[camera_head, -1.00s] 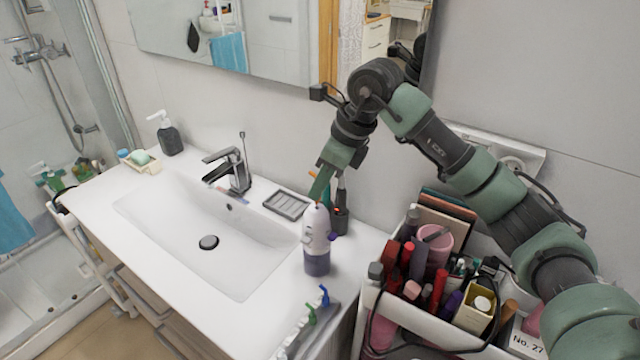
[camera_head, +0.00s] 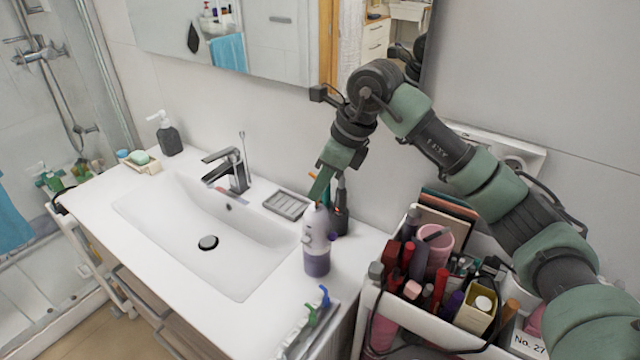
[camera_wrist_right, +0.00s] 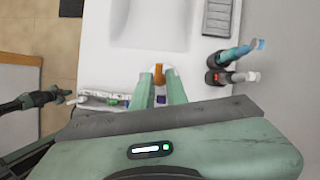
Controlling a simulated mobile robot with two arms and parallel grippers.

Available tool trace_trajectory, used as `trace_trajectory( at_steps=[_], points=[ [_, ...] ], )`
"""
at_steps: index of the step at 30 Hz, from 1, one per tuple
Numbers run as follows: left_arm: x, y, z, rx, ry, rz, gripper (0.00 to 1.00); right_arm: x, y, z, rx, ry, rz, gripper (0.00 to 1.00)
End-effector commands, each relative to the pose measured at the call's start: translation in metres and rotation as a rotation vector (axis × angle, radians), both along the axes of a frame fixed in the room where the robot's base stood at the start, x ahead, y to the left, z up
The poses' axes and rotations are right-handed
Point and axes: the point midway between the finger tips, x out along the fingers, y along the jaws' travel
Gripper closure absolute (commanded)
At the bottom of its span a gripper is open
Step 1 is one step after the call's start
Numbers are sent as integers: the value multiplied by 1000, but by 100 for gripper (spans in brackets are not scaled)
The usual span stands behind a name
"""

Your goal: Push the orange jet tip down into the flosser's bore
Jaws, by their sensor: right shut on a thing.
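The flosser (camera_head: 317,254) stands upright on the white counter, right of the basin, with a white upper body and a purple lower part. My right gripper (camera_head: 318,200) points down at its top, fingers close together. In the right wrist view, the orange jet tip (camera_wrist_right: 158,73) shows between the ends of the gripper's fingers (camera_wrist_right: 160,80). In the head view only a small orange speck shows at the flosser's top. The fingers hide the bore, and I cannot tell how deep the tip sits.
A dark holder (camera_head: 340,218) with brushes stands close behind the flosser. A grey soap dish (camera_head: 286,205) lies behind left. A tray (camera_head: 306,338) with blue and green heads is in front. A crowded cosmetics cart (camera_head: 368,300) stands at right. The basin (camera_head: 190,240) is empty.

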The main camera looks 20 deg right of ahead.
Motion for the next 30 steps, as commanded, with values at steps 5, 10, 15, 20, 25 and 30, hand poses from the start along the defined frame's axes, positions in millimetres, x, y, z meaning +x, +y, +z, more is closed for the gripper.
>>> trace_trajectory(
  at_steps=[5, 10, 15, 20, 25, 30],
  points=[
    [0, 0, -5, 0, 0, 0, 100, 0, 0, -6, -1, 1, 0, 100],
    [0, 0, -8, 0, 0, 0, 100, 0, 0, -10, -1, 1, 0, 100],
    [0, 0, -11, 0, 0, 0, 100, 0, 0, -15, 0, 0, 0, 100],
    [0, 0, -14, 0, 0, 0, 100, 0, 0, -19, 0, 0, 0, 100],
    [0, 0, -17, 0, 0, 0, 100, 0, 0, -22, 0, 0, 0, 83],
    [0, 0, -16, 0, 0, 0, 100, 0, 0, -21, 0, 0, 0, 60]
  ],
)
